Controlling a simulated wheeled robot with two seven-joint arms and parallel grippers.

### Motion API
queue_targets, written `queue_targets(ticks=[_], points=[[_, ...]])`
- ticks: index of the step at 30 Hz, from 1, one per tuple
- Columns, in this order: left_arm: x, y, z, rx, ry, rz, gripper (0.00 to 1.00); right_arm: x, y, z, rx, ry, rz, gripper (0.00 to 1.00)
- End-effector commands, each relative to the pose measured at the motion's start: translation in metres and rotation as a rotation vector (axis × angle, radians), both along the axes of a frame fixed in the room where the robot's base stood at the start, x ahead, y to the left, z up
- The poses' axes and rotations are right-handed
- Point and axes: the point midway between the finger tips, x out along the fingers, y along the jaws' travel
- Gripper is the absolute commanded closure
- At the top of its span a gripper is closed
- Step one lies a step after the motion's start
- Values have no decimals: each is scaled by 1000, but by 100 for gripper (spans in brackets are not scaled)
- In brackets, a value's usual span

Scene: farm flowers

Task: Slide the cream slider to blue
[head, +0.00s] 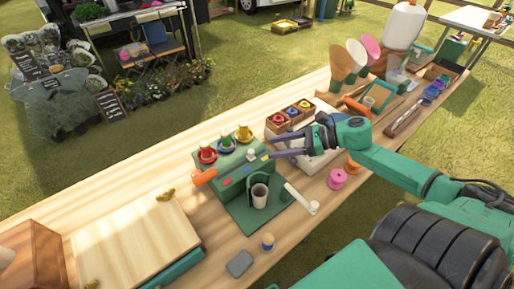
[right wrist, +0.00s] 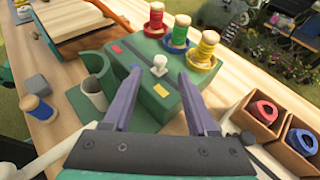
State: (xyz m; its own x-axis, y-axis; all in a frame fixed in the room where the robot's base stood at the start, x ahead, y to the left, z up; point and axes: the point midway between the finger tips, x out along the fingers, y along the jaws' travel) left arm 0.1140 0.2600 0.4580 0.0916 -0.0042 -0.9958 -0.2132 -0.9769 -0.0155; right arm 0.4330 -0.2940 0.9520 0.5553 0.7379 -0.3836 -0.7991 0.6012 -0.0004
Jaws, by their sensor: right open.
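The cream slider (head: 251,155) is a small pale knob standing on top of a green box (head: 232,170). It also shows in the right wrist view (right wrist: 159,66). Red (right wrist: 116,48), blue (right wrist: 135,68) and yellow (right wrist: 160,90) marks run in a row beside it; the knob appears level with the stretch between blue and yellow. My right gripper (head: 273,146) is open and empty at the box's right end. In the right wrist view its purple fingers (right wrist: 159,75) lie either side of the knob, with no clear contact. My left gripper is not in view.
Red, yellow and blue-based spools (head: 226,143) stand along the back of the box. A cup (head: 259,195) stands in front, with a white tube (head: 301,198) to its right. An orange-handled tool (head: 204,177) is at the left end. Small trays (head: 290,116) lie behind my right gripper.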

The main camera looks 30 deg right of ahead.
Motion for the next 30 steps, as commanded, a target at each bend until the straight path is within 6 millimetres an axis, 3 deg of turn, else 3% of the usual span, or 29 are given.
queue_targets(ticks=[9,20,24,25,30], points=[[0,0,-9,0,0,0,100,33,42,-21,1,-4,-1,42],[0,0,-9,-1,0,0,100,37,49,-25,0,0,-1,42],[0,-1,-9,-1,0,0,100,37,49,-25,0,0,-1,92],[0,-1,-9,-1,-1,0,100,37,49,-25,0,0,-1,100],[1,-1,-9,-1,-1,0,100,37,49,-25,1,0,-1,100]])
